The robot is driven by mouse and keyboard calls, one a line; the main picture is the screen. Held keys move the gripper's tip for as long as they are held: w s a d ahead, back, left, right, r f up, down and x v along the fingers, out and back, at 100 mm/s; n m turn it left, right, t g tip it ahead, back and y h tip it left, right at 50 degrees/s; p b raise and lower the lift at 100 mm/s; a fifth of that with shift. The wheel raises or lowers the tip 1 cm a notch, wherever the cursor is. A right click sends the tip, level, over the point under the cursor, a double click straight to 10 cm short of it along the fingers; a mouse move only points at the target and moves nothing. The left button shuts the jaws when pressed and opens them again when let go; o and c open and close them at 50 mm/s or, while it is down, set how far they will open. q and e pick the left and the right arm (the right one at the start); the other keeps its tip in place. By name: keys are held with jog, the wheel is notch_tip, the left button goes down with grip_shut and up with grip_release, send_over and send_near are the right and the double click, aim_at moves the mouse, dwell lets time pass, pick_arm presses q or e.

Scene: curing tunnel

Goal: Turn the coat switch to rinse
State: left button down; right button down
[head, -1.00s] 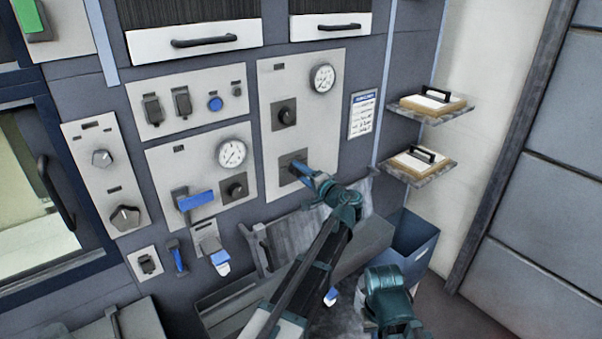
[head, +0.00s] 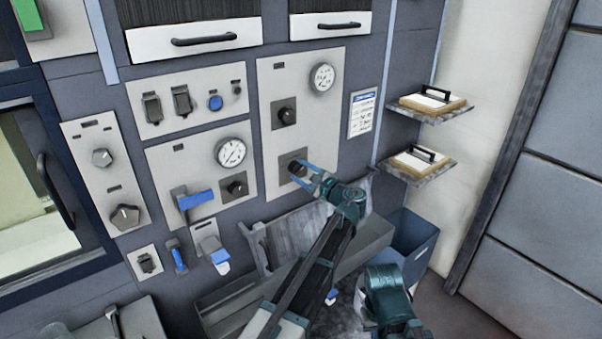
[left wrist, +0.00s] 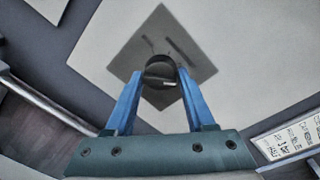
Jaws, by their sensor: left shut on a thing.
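A lower black knob (head: 297,168) sits on a dark square plate on the tall grey panel (head: 327,120). My left gripper (head: 306,176) comes at it from the lower right, its blue fingers closed on the knob's sides. In the left wrist view the knob (left wrist: 160,72) lies between the fingertips of my left gripper (left wrist: 160,82), and its dark plate (left wrist: 162,42) looks like a diamond. A small pale mark shows on the knob. The plate's marks are too small to read. My right gripper's fingers do not show.
Above the held knob are another black knob (head: 287,116) and a round gauge (head: 322,78). Left of it are a second gauge (head: 231,152) and a blue-handled lever (head: 195,199). A printed card (head: 362,113) and two small shelves (head: 420,170) are to the right.

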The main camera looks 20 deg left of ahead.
pick_arm(q)
jog(key=shift+m, duration=1.5)
jog(key=shift+c, duration=1.4)
grip_release()
jog(key=shift+d, duration=0.1)
